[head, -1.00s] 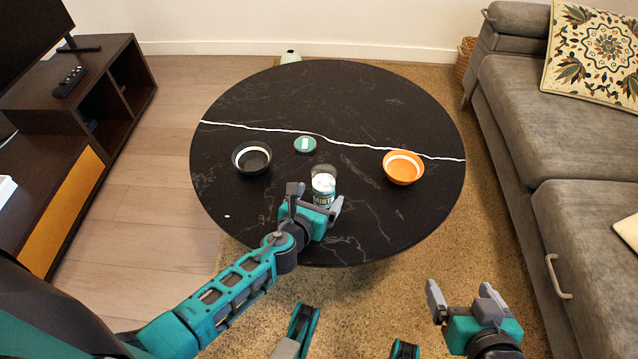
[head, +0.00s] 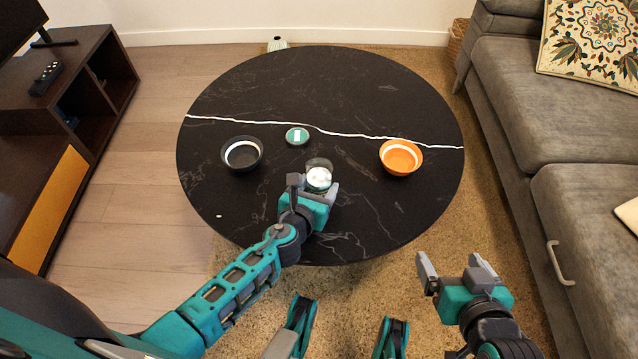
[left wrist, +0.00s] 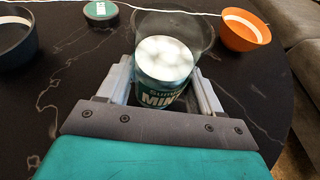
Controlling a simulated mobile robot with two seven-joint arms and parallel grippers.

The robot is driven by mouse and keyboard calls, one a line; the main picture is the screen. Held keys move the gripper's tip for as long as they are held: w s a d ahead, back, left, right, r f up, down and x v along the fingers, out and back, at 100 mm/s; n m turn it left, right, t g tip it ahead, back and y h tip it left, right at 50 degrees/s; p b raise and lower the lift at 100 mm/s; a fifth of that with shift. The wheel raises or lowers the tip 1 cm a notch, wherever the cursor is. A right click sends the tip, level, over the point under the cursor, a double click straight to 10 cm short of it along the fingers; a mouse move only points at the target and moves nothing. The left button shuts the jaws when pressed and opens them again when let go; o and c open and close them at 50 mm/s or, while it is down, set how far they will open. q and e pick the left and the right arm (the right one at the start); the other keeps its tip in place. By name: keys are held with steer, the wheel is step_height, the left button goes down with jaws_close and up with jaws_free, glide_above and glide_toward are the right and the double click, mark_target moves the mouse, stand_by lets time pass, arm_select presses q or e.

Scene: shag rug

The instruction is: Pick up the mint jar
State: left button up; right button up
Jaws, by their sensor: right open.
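The mint jar (head: 318,177) is a clear, open jar of white mints with a teal label, standing upright on the black round table (head: 400,218). It also shows in the left wrist view (left wrist: 165,62), where part of its label reads "MIN". My left gripper (head: 316,187) is at the jar's near side, with its fingers open on either side of the jar's lower part; a gap shows at the right finger. A green lid (head: 297,136) lies flat behind the jar. My right gripper (head: 452,272) is open and empty, off the table's front right edge.
A black bowl (head: 242,154) stands left of the jar and an orange bowl (head: 401,157) stands to its right. A thin white line crosses the table. A grey sofa (head: 520,110) is at the right, a dark TV cabinet (head: 70,130) at the left.

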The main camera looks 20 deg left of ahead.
arm_select(q)
steer(key=c, duration=0.7)
steer(key=shift+c, duration=0.7)
steer(key=shift+r, duration=0.1)
